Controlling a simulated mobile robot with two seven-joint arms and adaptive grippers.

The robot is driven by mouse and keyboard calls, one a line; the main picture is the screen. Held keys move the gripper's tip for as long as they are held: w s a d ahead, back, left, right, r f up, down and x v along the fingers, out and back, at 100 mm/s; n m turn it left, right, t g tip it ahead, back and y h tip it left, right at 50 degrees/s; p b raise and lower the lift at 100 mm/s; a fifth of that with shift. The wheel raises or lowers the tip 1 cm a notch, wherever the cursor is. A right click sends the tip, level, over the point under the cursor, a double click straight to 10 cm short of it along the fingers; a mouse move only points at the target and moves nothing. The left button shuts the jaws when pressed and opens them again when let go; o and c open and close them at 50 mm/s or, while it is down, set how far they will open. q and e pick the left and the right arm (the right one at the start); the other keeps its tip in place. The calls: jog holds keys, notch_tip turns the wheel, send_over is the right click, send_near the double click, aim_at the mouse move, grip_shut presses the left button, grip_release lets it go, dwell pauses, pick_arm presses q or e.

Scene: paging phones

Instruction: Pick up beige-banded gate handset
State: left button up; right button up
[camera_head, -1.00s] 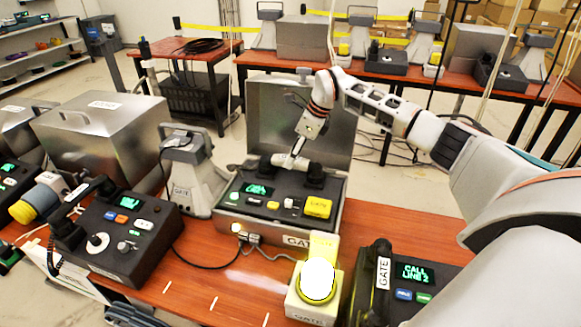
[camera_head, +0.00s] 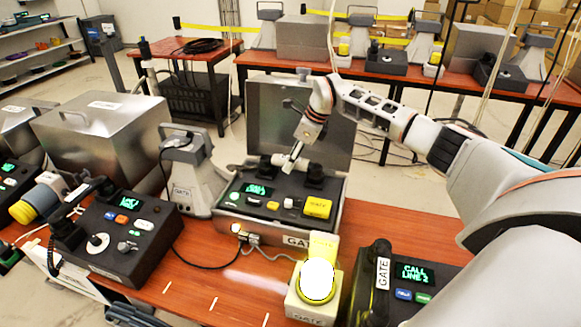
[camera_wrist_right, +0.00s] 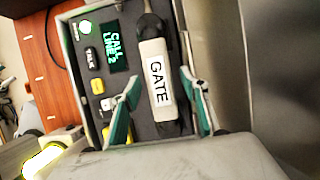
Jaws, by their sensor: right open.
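The beige-banded gate handset (camera_head: 281,160) lies across the top of the opened gate phone box (camera_head: 245,223), with dark ends in its cradle. In the right wrist view the handset (camera_wrist_right: 157,72) shows its beige band and a white GATE label. My right gripper (camera_head: 290,165) is at the handset in the head view. In the wrist view its open fingers (camera_wrist_right: 159,80) appear on either side of the band, with space between them and it. The depth of the fingers beside the handset is hard to tell.
The box's raised metal lid (camera_head: 335,125) stands behind the handset. A grey horn speaker (camera_head: 188,180) is left of it, and a lit beacon (camera_head: 316,283) is in front. Another phone (camera_head: 125,240) stands at left; one marked GATE (camera_head: 383,275) is at front right.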

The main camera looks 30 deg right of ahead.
grip_shut()
